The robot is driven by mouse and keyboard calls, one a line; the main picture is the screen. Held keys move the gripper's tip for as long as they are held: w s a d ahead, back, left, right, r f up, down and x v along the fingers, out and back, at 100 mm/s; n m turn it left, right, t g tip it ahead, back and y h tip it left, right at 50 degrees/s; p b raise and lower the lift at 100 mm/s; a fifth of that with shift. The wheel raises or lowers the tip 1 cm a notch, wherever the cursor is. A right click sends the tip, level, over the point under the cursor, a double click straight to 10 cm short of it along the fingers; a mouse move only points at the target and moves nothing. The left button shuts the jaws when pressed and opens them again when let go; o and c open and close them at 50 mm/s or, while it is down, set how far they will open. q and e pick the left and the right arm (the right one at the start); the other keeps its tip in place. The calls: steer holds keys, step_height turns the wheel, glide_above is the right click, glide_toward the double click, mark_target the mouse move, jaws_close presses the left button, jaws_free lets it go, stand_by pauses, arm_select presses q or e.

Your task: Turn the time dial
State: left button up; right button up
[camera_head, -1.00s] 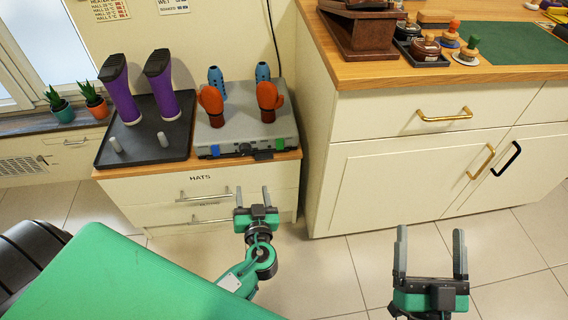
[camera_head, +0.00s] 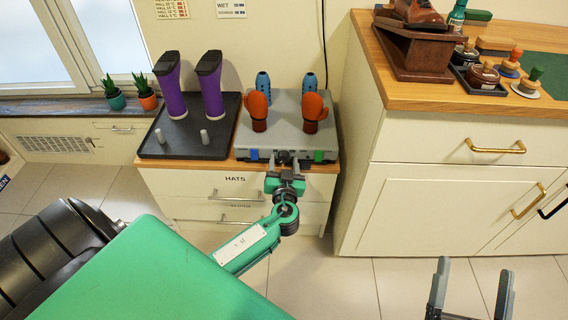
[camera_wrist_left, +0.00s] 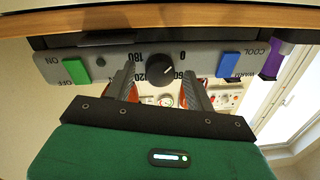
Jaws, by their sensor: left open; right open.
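The time dial (camera_wrist_left: 160,70) is a round black knob with a white pointer line on the front of the grey dryer box (camera_head: 282,133), with upside-down numbers around it in the left wrist view. My left gripper (camera_head: 287,167) is open in front of the box. In the left wrist view its fingers (camera_wrist_left: 159,80) are on either side of the dial; I cannot tell whether they touch it. My right gripper (camera_head: 473,285) is open and empty at the bottom right, away from the box.
A blue switch (camera_wrist_left: 230,65) and a green switch (camera_wrist_left: 76,71) flank the dial. Orange gloves (camera_head: 258,110) stand on the box. Purple boots (camera_head: 212,92) stand on a dark tray (camera_head: 165,150) at left. A larger cabinet (camera_head: 450,195) stands to the right.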

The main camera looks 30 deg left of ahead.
arm_select(q)
steer(key=c, duration=1)
